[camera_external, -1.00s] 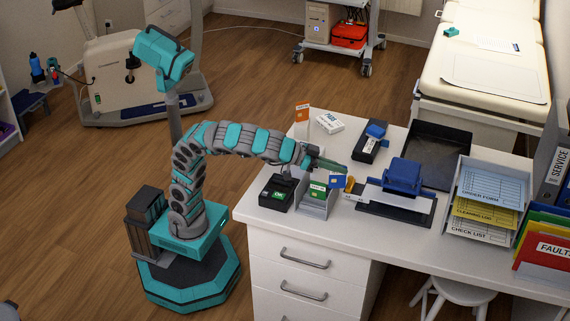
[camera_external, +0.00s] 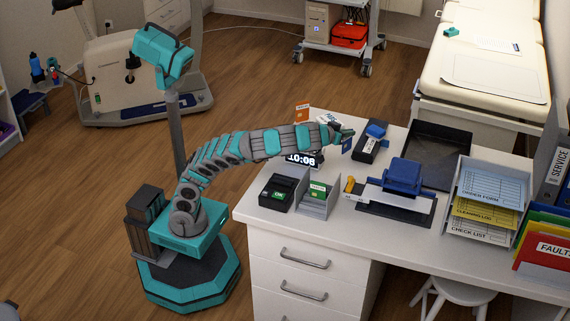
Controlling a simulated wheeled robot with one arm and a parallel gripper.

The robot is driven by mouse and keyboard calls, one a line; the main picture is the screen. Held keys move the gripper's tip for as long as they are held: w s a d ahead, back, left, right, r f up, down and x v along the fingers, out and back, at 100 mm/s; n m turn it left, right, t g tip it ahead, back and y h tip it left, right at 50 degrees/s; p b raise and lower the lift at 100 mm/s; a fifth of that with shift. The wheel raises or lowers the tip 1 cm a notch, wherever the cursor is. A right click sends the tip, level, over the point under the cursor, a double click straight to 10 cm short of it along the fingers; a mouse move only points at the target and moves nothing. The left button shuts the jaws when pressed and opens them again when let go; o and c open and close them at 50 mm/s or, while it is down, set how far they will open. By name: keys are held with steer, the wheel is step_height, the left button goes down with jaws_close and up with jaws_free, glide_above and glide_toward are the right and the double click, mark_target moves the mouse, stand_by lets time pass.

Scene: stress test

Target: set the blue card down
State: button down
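The blue card (camera_external: 347,146) hangs from the tip of my gripper (camera_external: 345,133), over the back part of the white desk (camera_external: 425,263). My gripper looks shut on the card's upper part; the fingers are small in this view. The card is tilted and seems to be above the desktop, but its exact height is hard to tell. It is just left of a black device with a blue top (camera_external: 370,141).
A grey holder with a green card (camera_external: 318,190) and a black card reader (camera_external: 280,194) stand at the front left. A blue-and-black device (camera_external: 403,177), black tray (camera_external: 440,152) and paper rack (camera_external: 487,200) fill the right. A clock (camera_external: 302,159) stands beneath my arm.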

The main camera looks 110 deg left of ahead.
steer(key=shift+f+b, duration=0.5)
steer(key=shift+f, duration=3.95)
steer(key=shift+f, duration=0.15)
steer(key=c, duration=1.1)
jaws_free()
